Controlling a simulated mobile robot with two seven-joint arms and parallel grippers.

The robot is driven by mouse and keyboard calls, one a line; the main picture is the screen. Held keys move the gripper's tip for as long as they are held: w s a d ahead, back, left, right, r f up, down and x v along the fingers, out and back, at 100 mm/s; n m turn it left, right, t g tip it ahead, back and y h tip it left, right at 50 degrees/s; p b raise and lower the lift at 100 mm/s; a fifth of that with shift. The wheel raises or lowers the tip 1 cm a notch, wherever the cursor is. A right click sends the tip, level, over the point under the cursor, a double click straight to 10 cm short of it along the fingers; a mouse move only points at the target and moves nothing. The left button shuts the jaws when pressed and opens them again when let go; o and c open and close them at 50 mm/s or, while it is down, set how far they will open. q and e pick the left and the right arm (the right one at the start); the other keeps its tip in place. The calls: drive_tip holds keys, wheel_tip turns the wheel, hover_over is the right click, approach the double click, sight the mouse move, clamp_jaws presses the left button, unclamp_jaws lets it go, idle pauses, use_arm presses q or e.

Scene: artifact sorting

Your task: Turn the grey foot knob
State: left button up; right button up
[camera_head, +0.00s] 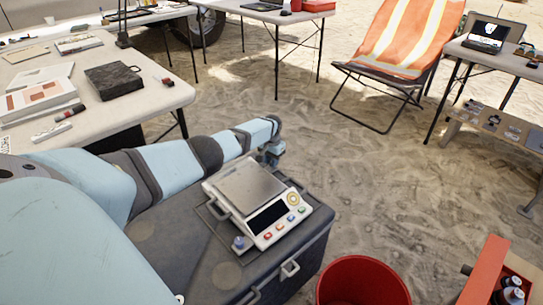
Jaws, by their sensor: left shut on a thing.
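A white and grey scale (262,205) with a flat metal pan, a dark display and coloured buttons sits on a dark case (190,255). A grey foot knob (239,243) shows at its near left corner. My left arm reaches in from the left behind the scale. My left gripper (269,158) is down at the scale's far corner, shut on a grey foot knob there. The fingers and arm mostly hide that knob. My right gripper is not in view.
A red bucket (362,283) stands right of the case, and a red crate with bottles (505,280) is at the lower right. A white table (150,100) with a dark box (114,80) is at left. An orange folding chair (405,40) stands on open sand behind.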

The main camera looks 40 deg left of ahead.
use_arm(q)
drive_tip(key=shift+n, duration=0.9)
drive_tip(key=o, duration=0.9)
drive_tip(key=shift+o, duration=0.2)
